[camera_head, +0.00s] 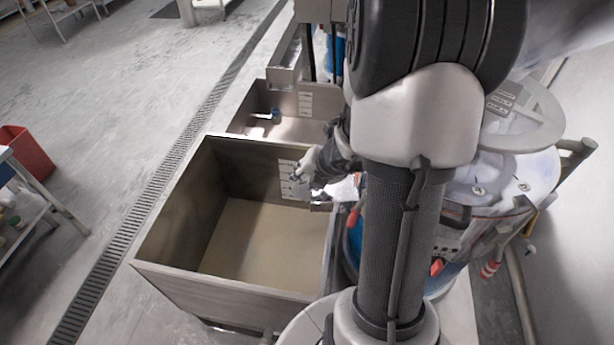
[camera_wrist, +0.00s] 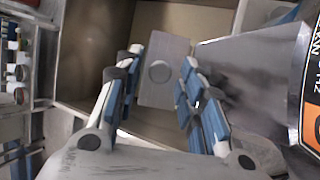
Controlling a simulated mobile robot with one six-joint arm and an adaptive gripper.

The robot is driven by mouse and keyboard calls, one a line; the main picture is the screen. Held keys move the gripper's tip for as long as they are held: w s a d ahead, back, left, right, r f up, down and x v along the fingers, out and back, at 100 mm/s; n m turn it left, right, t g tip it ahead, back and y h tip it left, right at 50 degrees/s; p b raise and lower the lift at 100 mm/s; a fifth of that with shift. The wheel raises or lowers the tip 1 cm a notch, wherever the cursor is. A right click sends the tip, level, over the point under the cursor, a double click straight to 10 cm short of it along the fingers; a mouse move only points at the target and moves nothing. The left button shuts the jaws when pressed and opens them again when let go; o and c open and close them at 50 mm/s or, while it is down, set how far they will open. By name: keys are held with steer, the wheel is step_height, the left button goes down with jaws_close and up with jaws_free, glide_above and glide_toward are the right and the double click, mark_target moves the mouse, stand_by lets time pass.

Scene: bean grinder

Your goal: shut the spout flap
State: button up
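The spout flap (camera_wrist: 157,92) looks like a thin grey plate with a round disc on its face. It shows in the wrist view beside the mouth of the shiny metal spout (camera_wrist: 250,75). It stands away from the mouth, so the spout looks open. My gripper (camera_wrist: 160,60) is open, with one blue-padded finger on each side of the plate in the picture. I cannot tell whether either finger touches it. In the head view my gripper (camera_head: 304,175) is above the bin's right wall, and my arm hides most of the spout.
A large open metal bin (camera_head: 165,215) with a tan floor is under the spout. A second bin (camera_head: 255,97) stands behind it. The grinder body (camera_head: 500,185) is right of my arm. A red crate (camera_head: 27,152) and open floor lie left.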

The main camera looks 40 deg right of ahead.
jaws_close()
